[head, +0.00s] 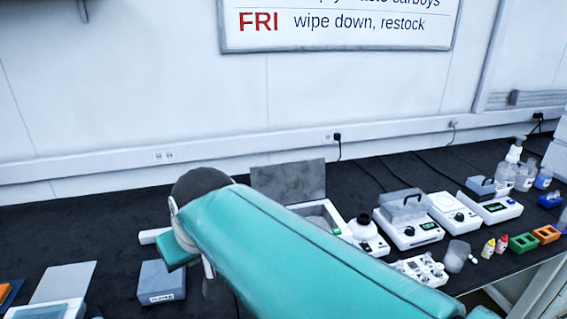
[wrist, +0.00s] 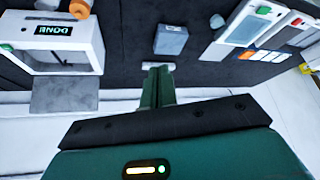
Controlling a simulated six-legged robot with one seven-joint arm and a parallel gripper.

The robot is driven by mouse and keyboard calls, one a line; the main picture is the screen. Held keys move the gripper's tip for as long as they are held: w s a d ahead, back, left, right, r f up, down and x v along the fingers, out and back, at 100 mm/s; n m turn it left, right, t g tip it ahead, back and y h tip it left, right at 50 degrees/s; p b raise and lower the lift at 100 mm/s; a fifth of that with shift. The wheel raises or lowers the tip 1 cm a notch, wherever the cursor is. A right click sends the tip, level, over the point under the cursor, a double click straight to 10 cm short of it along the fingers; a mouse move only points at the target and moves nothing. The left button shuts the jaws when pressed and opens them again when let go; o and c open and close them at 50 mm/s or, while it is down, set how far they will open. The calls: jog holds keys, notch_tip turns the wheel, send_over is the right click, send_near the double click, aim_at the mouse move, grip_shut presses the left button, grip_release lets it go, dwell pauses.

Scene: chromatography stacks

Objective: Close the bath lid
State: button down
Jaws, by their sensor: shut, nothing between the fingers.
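The bath is a white box with an open grey lid (head: 288,181) standing up at its back, in the middle of the head view. Its white rim (head: 318,210) shows beside my teal arm, which hides much of its body. In the wrist view the bath (wrist: 90,48) is at upper left, upside down, with a green "DONE" display. There the flat grey lid (wrist: 65,95) sticks out from its back edge. My gripper (wrist: 158,67) is shut and empty, apart from the lid and to one side of it. In the head view my gripper (head: 150,236) is left of the lid.
A blue-grey box (head: 162,282) sits on the dark bench near my gripper; the wrist view shows it too (wrist: 171,40). White instruments (head: 408,228) and bottles (head: 515,170) line the bench to the right.

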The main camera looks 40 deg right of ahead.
jog(key=w+d+r+m, duration=0.1)
jog(key=w+d+r, duration=0.3)
jog(key=w+d, duration=0.6)
jog(key=m+t+h, duration=0.1)
jog(key=m+h, duration=0.2)
jog(key=m, duration=0.1)
send_over(288, 181)
jog(key=w+d, duration=0.1)
jog(key=w, duration=0.1)
notch_tip(288, 181, down, 6)
jog(key=shift+w+d+f, duration=0.25)
jog(key=shift+w+f, duration=0.15)
jog(key=shift+f, duration=0.9)
jog(key=shift+w+d+f, duration=0.25)
jog(key=shift+w+f, duration=0.15)
jog(key=shift+f, duration=0.95)
jog(key=shift+w+d+f, duration=0.25)
jog(key=shift+w+f, duration=0.15)
jog(key=shift+f, duration=0.9)
jog(key=shift+s+a+r+h, duration=0.1)
jog(key=shift+h, duration=0.2)
